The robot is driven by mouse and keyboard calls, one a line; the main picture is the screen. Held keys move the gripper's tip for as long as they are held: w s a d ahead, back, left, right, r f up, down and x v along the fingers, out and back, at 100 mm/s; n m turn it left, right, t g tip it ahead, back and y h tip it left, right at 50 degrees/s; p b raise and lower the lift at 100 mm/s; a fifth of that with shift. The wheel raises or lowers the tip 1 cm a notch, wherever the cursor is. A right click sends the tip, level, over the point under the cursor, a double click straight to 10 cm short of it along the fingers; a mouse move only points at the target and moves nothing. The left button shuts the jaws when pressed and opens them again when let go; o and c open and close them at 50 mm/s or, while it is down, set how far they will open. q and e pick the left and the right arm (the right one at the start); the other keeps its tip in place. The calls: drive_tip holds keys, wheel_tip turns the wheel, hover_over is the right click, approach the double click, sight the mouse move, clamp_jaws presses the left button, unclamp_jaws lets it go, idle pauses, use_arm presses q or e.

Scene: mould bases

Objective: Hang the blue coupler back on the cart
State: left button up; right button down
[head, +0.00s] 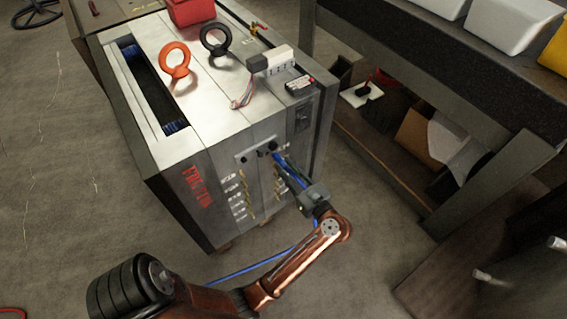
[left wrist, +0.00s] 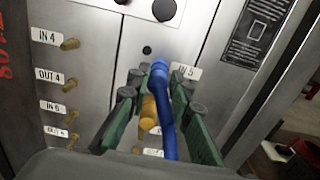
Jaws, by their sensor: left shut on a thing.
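The cart (head: 215,150) is a grey metal cabinet with red lettering on its front and rows of labelled brass fittings. My left gripper (head: 281,163) is at the upper right of that front. In the left wrist view, the green fingers of the left gripper (left wrist: 160,100) are shut on the blue coupler (left wrist: 158,76), close to the panel beside the IN 5 label. Its blue hose (left wrist: 170,130) runs down between the fingers. A brass fitting (left wrist: 148,112) shows behind the hose. Whether the coupler touches the panel cannot be told. My right gripper is not in view.
On the cart top are an orange ring bolt (head: 176,61), a black ring bolt (head: 216,41), a red box (head: 190,11) and a connector block with wires (head: 272,62). A shelving bench (head: 440,75) with white bins stands at the right.

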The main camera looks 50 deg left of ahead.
sight(286, 167)
use_arm(q)
clamp_jaws()
drive_tip(key=shift+d, duration=0.1)
drive_tip(key=shift+s+d+b, duration=0.15)
drive_tip(key=shift+d+b, duration=0.2)
drive_tip(key=shift+d, duration=2.05)
